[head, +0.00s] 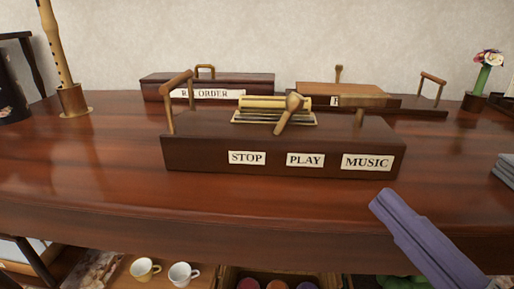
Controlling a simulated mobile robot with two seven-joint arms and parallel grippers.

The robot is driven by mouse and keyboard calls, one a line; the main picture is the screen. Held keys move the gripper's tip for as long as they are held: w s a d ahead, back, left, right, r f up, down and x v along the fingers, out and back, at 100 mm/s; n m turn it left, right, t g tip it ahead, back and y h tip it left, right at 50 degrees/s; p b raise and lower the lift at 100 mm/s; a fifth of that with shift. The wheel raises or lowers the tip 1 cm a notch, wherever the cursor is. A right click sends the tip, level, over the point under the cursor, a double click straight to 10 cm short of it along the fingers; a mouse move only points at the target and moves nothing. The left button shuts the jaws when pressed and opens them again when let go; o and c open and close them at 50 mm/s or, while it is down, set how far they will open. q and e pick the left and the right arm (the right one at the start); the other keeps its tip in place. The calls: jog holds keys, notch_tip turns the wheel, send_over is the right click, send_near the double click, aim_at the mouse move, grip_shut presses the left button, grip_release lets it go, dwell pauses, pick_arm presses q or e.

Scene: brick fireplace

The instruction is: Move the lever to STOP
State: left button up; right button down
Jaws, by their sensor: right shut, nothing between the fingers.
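A dark wooden box (200,155) stands on the table with white labels on its front: STOP (247,158) at left, PLAY (305,160) in the middle and MUSIC (367,162) at right. A light wooden lever (285,116) with a round knob rises from the top of the box. It leans, with its knob up and to the right, roughly above PLAY's left part. My right gripper (382,203) is purple, shut and empty. It is in front of the box at lower right, apart from the lever. My left gripper is out of view.
A wooden handle (172,104) stands at the box's left end. Behind are another box (160,92) with a partly hidden label and a lower wooden box (408,103) at right. A flute (54,45) stands at left. Dark books (505,168) lie at right. The table's front left is clear.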

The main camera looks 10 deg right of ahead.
aim_at(296, 114)
jog(key=shift+s+f, duration=0.1)
dwell(0.3)
jog(key=b+x, duration=0.1)
jog(key=x, duration=1.3)
jog(key=shift+a, duration=0.1)
